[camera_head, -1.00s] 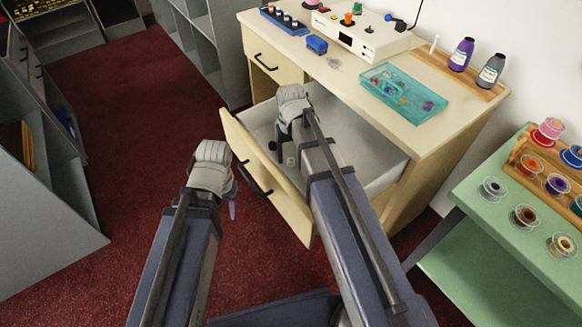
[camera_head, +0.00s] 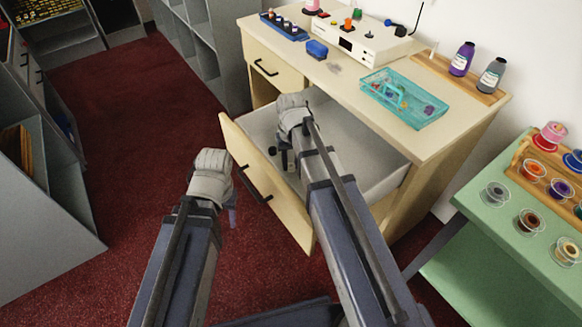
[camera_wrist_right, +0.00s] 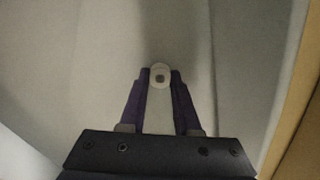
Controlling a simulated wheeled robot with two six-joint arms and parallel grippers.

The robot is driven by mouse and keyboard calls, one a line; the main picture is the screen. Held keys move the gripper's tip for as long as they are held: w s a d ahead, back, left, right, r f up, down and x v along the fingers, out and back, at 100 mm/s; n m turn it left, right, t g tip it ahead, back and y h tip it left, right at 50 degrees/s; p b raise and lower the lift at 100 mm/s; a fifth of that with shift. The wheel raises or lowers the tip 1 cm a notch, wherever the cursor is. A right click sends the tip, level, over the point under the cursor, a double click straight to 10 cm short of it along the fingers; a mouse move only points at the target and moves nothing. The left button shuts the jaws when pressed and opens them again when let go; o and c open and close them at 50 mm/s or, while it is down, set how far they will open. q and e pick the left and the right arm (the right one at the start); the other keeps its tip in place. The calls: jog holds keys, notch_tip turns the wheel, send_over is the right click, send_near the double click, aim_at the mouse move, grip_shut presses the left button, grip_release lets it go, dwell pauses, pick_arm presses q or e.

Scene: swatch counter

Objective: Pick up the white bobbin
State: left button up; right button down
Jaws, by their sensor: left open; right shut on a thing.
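The white bobbin (camera_wrist_right: 160,76) is between the two fingertips of my right gripper (camera_wrist_right: 160,80) in the right wrist view. That gripper is shut on it, inside the open drawer (camera_head: 345,150). In the head view the right gripper (camera_head: 284,160) reaches down into the drawer near its front panel, and I cannot make out the bobbin there. Whether the bobbin still touches the drawer floor is hard to tell. My left gripper (camera_head: 232,212) is open and empty, outside the drawer, left of its front.
The counter (camera_head: 440,137) above the drawer carries a teal tray (camera_head: 405,97), a white machine (camera_head: 360,38) and bottles (camera_head: 462,59). A green table (camera_head: 490,240) with several thread spools stands at right. Red carpet (camera_head: 130,110) is clear at left.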

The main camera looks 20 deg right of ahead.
dwell(0.4)
notch_tip(320, 180, up, 10)
jog(key=p, duration=1)
